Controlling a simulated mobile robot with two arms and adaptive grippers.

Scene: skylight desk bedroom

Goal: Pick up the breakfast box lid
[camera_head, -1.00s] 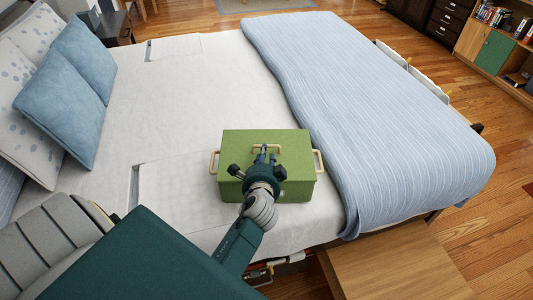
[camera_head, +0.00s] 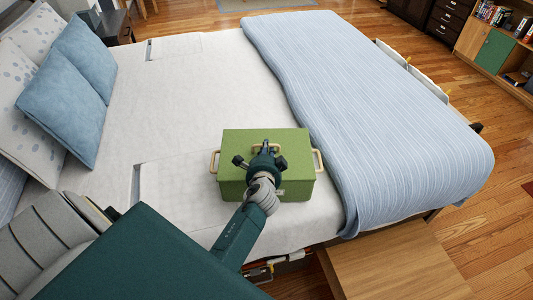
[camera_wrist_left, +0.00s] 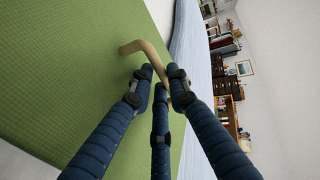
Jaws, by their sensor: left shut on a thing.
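The green breakfast box (camera_head: 235,185) sits on the bed with tan handles at its left and right sides. Its green lid (camera_head: 237,143) is on top and carries a tan handle (camera_head: 257,147). My left gripper (camera_head: 266,149) is over the lid from the near side. In the left wrist view, the fingers of my left gripper (camera_wrist_left: 164,84) close around the tan lid handle (camera_wrist_left: 140,46), above the green lid surface (camera_wrist_left: 75,70). The lid looks level on the box; no gap shows. The gripper covers part of the handle and the box front. My right gripper is not in view.
The box stands on a white sheet (camera_head: 180,110), with a blue striped blanket (camera_head: 370,110) close on its right. Blue pillows (camera_head: 65,110) lie at the left. A wooden bench (camera_head: 400,265) stands at the bed's near right edge. The sheet behind the box is clear.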

